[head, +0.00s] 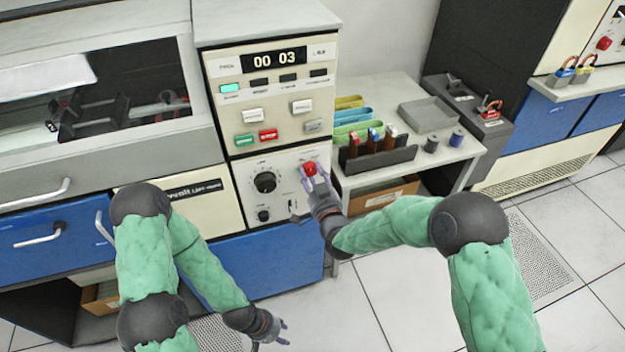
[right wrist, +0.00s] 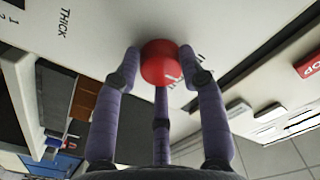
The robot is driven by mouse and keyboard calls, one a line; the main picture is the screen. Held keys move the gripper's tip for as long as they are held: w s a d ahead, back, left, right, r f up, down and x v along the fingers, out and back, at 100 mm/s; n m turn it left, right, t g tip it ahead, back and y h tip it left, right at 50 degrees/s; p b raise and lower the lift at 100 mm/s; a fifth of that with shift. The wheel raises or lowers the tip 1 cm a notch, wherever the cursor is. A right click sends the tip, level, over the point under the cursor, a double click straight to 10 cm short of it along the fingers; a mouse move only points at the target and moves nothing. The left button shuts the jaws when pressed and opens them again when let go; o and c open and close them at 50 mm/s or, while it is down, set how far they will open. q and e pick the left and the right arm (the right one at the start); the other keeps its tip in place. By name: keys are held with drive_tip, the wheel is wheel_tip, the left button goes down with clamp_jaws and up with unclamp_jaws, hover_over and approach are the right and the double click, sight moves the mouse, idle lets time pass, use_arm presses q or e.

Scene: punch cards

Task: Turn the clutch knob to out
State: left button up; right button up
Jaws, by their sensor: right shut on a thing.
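The red knob (head: 309,168) is on the cream lower control panel (head: 283,218), at its upper right; I take it to be the clutch knob. My right gripper (head: 312,181) is at this knob.
A black dial (head: 265,182) and a smaller black knob (head: 264,215) are left of the red knob. Green (head: 244,140) and red STOP (head: 268,135) buttons sit above. A side table (head: 455,150) with a card rack (head: 378,158) stands close at the right.

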drive_tip(key=m+b, duration=0.2)
drive_tip(key=m, duration=0.1)
drive_tip(key=shift+s+a+f+m, duration=0.1)
drive_tip(key=shift+f+m, duration=0.2)
drive_tip(key=shift+f, duration=0.05)
drive_tip(key=shift+r+m+b, duration=0.1)
drive_tip(key=shift+m+b, duration=1.1)
drive_tip(key=shift+m, duration=0.4)
drive_tip(key=shift+a, duration=0.1)
drive_tip(key=o, duration=1)
drive_tip(key=shift+o, duration=0.7)
drive_tip(key=shift+r, duration=0.1)
drive_tip(key=shift+r, duration=0.1)
